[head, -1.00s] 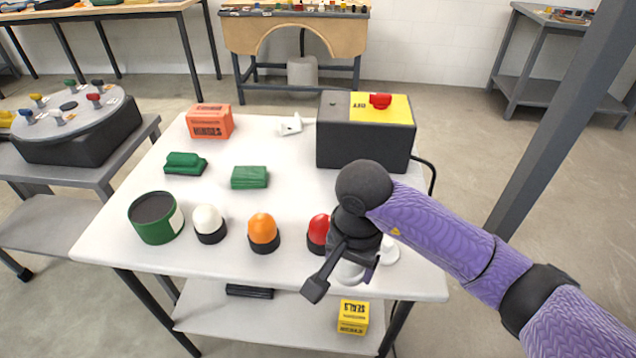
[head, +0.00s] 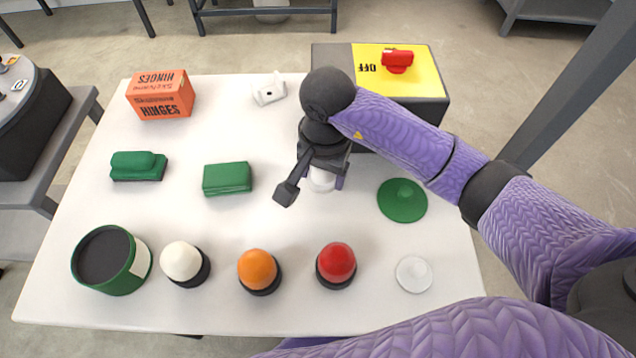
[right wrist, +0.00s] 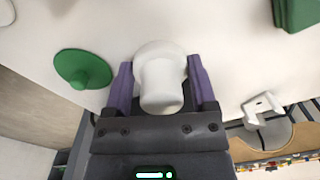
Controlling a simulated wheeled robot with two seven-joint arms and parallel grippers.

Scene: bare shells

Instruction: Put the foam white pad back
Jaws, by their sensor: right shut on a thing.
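My right gripper (head: 321,180) is shut on a white rounded piece (right wrist: 161,90), smooth and wider at its far end, held between the two purple fingers. In the head view the piece shows only partly below the gripper, over the middle right of the white table; I cannot tell whether it touches the top. A flat white disc with a small knob (head: 413,274) lies at the front right of the table. I cannot tell which of these is the foam white pad. A similar green disc (head: 402,200) lies behind it. My left gripper is out of view.
White, orange (head: 259,271) and red (head: 336,264) domes and a green tin (head: 110,260) line the front. Two green blocks (head: 227,179), an orange hinges box (head: 160,95), a white bracket (head: 269,90) and a switch box (head: 425,110) stand behind.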

